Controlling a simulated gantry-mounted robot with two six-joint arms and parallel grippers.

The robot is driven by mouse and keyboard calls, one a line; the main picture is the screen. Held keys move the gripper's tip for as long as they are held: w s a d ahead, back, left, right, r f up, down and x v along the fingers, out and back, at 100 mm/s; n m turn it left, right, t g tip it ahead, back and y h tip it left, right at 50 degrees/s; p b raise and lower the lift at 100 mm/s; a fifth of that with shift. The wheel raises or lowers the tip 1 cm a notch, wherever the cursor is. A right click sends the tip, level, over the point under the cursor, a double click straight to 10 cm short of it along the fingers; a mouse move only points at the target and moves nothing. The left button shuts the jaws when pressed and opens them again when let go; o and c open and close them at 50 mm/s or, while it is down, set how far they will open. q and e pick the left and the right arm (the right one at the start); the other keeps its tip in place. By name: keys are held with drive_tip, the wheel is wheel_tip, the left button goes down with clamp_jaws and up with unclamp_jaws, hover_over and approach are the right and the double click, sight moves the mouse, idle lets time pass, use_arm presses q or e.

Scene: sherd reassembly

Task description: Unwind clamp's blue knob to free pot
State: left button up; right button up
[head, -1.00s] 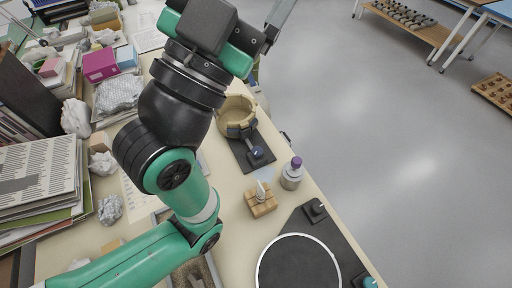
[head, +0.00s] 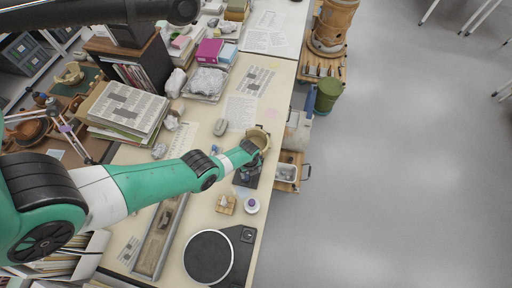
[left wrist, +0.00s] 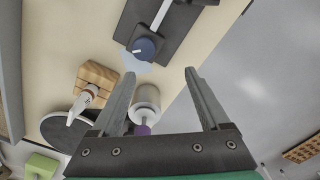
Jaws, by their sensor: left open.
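The clamp's blue knob (left wrist: 145,47) shows in the left wrist view, at one end of a metal screw rod (left wrist: 161,14) above the clamp's dark base (left wrist: 182,22). My left gripper (left wrist: 159,73) is open and empty. Its fingertips are apart from the knob, which appears beyond them, slightly left of the middle of the gap. In the head view the tan pot (head: 264,138) stands at the table's right edge, partly hidden by my left arm's end. The clamp base (head: 248,177) shows below it; I cannot make out the knob clearly there. My right gripper is not in view.
A purple-capped bottle (head: 252,205) and a wooden block (head: 226,204) with a white piece stand near the clamp. A round dark turntable (head: 208,257) lies closer to the front. Papers (head: 240,110) cover the table further back. Open floor lies to the right.

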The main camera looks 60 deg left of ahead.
use_arm(q)
wheel_tip(320, 180, up, 5)
drive_tip(key=s+a+p, duration=0.2)
drive_tip(key=s+p, duration=0.1)
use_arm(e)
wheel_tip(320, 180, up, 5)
use_arm(q)
drive_tip(key=shift+n, duration=0.3)
drive_tip(key=f+b, duration=1.2)
drive_tip(key=shift+w+f+b, duration=0.2)
drive_tip(key=shift+w+b, duration=0.1)
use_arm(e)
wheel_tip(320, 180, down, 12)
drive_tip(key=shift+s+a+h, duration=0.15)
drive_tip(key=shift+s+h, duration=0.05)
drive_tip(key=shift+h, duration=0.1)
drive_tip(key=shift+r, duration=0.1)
use_arm(q)
clamp_jaws()
